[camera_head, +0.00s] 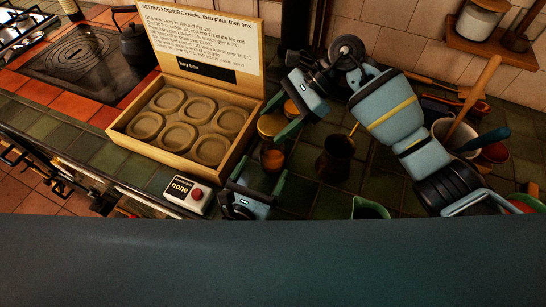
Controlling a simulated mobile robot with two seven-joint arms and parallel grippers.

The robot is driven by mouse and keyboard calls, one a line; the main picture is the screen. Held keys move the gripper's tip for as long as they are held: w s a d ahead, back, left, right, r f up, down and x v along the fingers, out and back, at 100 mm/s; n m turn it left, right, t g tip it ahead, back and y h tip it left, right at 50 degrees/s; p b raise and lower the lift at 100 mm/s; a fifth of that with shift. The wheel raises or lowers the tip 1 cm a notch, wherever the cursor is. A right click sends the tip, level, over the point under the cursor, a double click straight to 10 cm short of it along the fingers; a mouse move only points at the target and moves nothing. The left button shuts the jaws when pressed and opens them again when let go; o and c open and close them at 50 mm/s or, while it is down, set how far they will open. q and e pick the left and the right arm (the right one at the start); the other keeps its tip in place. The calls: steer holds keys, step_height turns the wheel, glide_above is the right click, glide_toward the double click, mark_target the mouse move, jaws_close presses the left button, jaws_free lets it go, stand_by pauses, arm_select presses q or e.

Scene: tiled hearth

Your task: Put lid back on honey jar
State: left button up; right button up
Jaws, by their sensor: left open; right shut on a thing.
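The honey jar (272,158), small and amber-brown, stands on the dark green tiles right of the hay box. A round golden lid (270,125) is above it in the picture, between the fingers of my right gripper (276,121), which is shut on it. The lid appears apart from the jar; its exact height is unclear. My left gripper (258,172) is open below, its two fingers pointing up toward the jar, one on each side of it. Whether a finger touches the jar cannot be told.
The wooden hay box (195,152) with several round wells stands close on the left. A device (187,191) reading "none" sits before it. A dark pot (336,158) stands right of the jar, a green jug (370,208) nearer. A utensil crock (455,134) is farther right.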

arm_select(q)
steer(key=x, duration=0.9)
steer(key=c, duration=1.4)
steer(key=shift+c, duration=0.2)
arm_select(e)
steer(key=shift+f, duration=2.5)
